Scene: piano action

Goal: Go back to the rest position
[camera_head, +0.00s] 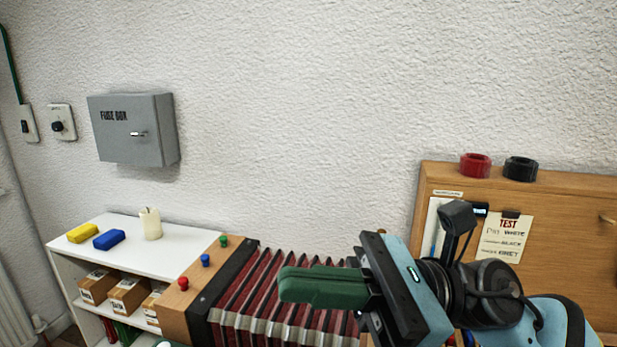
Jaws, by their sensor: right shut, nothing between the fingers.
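My right gripper (290,285) comes in from the lower right, with green fingers pointing left. Its fingers are pressed together with nothing between them. It is in front of a red-bellows accordion-like instrument (243,297) and hides part of it. The instrument's wooden end carries a red, a blue and a green button. My left gripper does not show.
A white shelf (185,243) at left holds a yellow block (82,233), a blue block (109,239) and a cream cup (151,224). A grey fuse box (137,129) hangs above. A wooden cabinet (570,230) at right bears red (475,166) and black (520,169) rings.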

